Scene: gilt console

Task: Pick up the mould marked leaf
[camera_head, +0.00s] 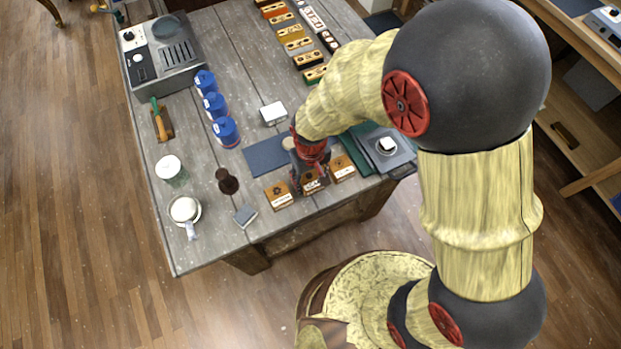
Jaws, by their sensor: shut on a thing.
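Three small brown wooden moulds with pale label plates stand near the front edge of the table: a left one (278,195), a middle one (314,184) and a right one (343,168). Their markings are too small to read, so I cannot tell which is the leaf. My gripper (309,178), red and dark, points down at the middle mould and is shut on it. My fingers and wrist hide part of that mould. I cannot tell whether it is clear of the tabletop. The other two moulds stand close on either side.
A dark blue mat (266,157) lies left of my gripper. A grey slab (397,158) lies to the right.

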